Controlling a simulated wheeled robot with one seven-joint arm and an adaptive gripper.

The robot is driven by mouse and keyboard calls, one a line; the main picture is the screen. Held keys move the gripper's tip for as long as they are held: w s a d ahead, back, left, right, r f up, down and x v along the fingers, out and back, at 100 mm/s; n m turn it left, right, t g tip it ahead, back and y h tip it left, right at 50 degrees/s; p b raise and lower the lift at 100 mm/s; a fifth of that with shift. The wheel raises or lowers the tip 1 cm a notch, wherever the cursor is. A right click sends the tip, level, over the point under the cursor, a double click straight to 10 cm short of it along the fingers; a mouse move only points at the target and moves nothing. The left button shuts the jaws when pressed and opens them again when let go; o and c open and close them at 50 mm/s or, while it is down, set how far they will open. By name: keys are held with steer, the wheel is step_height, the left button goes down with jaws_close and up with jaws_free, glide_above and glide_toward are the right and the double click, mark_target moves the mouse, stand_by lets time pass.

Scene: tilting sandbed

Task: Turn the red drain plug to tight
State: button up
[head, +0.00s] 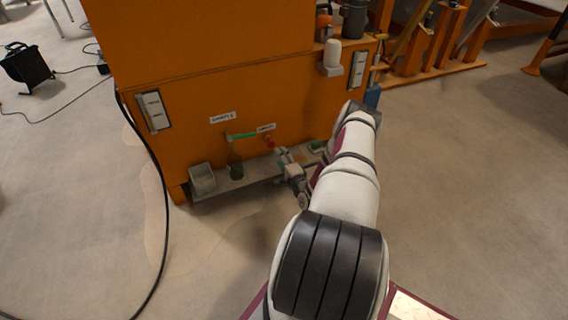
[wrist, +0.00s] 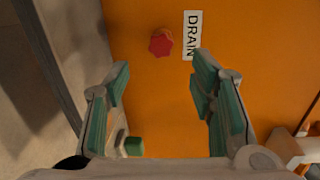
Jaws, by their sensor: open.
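The red drain plug (wrist: 161,42) is a small lobed knob on the orange panel, beside a white label reading DRAIN (wrist: 192,35). In the head view the plug (head: 271,144) shows as a small red spot low on the orange cabinet. My gripper (wrist: 160,80) is open and empty in the wrist view. The plug lies ahead of the gap between its fingertips, apart from both fingers. In the head view my gripper (head: 281,156) is just below the plug, close to the cabinet front.
A green tap or pipe (head: 242,136) sits left of the plug. A black cable (head: 160,210) crosses the floor at left.

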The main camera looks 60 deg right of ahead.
steer(key=shift+v, duration=1.4)
steer(key=shift+s, duration=0.1)
